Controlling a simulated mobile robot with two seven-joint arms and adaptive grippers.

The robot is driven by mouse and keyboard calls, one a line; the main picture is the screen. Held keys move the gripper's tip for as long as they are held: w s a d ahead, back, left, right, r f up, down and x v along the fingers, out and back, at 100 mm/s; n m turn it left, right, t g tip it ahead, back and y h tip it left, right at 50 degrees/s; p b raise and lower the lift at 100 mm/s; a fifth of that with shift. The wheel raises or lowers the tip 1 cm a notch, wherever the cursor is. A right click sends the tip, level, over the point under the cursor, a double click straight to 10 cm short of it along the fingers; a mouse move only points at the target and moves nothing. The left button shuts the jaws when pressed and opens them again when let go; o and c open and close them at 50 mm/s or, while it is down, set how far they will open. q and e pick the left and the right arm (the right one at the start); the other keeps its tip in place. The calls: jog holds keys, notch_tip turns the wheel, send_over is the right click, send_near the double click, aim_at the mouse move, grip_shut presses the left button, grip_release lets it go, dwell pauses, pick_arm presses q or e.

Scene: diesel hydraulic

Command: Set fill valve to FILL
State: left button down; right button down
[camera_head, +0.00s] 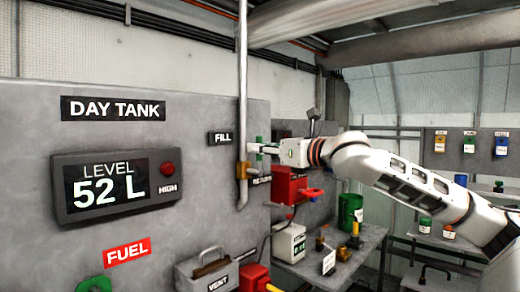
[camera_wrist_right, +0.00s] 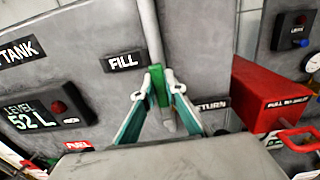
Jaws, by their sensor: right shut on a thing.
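The fill valve sits on the grey vertical pipe (camera_head: 243,90) at the right side of the day tank panel, by the black FILL label (camera_head: 223,138). Its brass-coloured body (camera_head: 242,171) shows beside my right gripper (camera_head: 262,149). In the right wrist view, the fingers of my right gripper (camera_wrist_right: 158,82) close together on the green valve handle (camera_wrist_right: 160,88), just right of the FILL label (camera_wrist_right: 122,62). The handle looks roughly upright, in line with the pipe, and the fingers partly hide it. My left gripper is not in view.
The level display (camera_head: 113,184) reads 52 L. A RETURN label (camera_wrist_right: 211,105) and a red box (camera_wrist_right: 268,95) with a red handle lie right of the valve. A white jug (camera_head: 289,243) and a green can (camera_head: 350,210) stand on a bench below my right arm.

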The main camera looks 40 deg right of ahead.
jog(key=c, duration=2)
grip_release()
jog(key=shift+c, duration=0.2)
jog(key=shift+s, duration=0.1)
jog(key=s, duration=1.1)
jog(key=shift+s+d, duration=0.4)
jog(key=shift+d, duration=0.05)
jog(key=shift+s, duration=0.1)
